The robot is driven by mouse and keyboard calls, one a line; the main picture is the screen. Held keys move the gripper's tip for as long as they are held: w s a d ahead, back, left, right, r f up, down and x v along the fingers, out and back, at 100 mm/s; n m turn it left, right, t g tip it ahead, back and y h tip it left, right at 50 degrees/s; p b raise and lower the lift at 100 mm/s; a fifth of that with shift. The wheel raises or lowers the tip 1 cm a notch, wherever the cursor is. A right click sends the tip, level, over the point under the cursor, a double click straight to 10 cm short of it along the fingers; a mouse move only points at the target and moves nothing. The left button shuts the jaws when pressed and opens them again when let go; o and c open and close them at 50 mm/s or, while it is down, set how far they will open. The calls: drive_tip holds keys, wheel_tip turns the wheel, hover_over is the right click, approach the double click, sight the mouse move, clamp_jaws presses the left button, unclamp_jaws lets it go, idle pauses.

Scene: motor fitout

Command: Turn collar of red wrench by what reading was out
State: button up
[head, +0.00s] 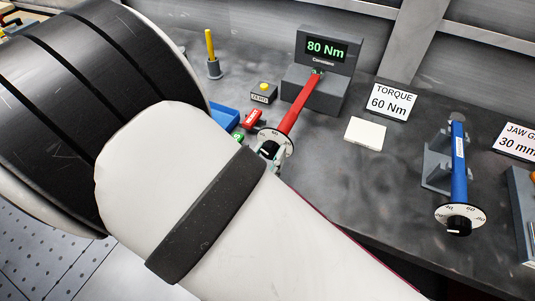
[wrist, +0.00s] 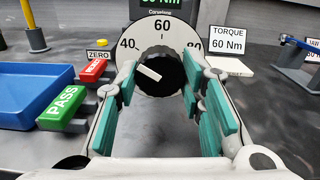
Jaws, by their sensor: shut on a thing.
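The red wrench (head: 302,101) sits in a grey tester (head: 318,88), whose screen (head: 326,49) reads 80 Nm. Its white dial (head: 284,141) faces my wrist; in the wrist view the dial (wrist: 163,37) shows 40, 60 and 80. The black collar (wrist: 170,70) at the dial's centre carries a white mark (wrist: 149,73), which slants up to the left, toward the 40 side. My gripper (wrist: 160,85) is shut on the collar, one teal-padded finger on each side. In the head view my arm hides most of my gripper. A sign (head: 389,102) reads TORQUE 60 Nm.
A blue wrench (head: 459,163) with its own dial stands in a bracket to the right. A blue tray (wrist: 35,92), a red block (wrist: 94,71) and a green PASS block (wrist: 64,105) lie left of the collar. A ZERO button (head: 263,90) and white block (head: 365,131) are nearby.

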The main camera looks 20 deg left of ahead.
drive_tip(key=shift+s, duration=0.1)
idle(0.3)
drive_tip(key=o, duration=1.1)
drive_tip(key=shift+o, duration=0.2)
drive_tip(key=s, duration=0.7)
drive_tip(key=shift+s+a, duration=0.2)
drive_tip(key=shift+a, duration=0.1)
